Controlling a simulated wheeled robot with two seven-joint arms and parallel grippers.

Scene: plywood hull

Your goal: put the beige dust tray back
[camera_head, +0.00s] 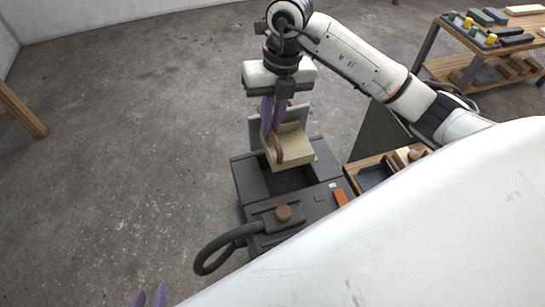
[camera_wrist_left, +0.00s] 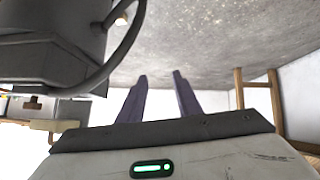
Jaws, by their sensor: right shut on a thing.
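The beige dust tray (camera_head: 292,152) is an open box with a brown curved handle on its near side. My right gripper (camera_head: 271,130) comes down from above with purple fingers and is shut on the tray at its handle. The tray hangs slightly tilted over the dark opening (camera_head: 288,180) of a grey machine (camera_head: 249,182); I cannot tell whether it touches the rim. My left gripper (camera_head: 151,298) is at the bottom edge, away from the machine. Its fingers stand apart and empty in the left wrist view (camera_wrist_left: 160,78).
A black hose (camera_head: 213,250) loops out from the machine's near left. A brown knob (camera_head: 284,212) is on its top. A wooden bench (camera_head: 357,165) with a dark tray stands right of it. A far table (camera_head: 490,45) holds several blocks.

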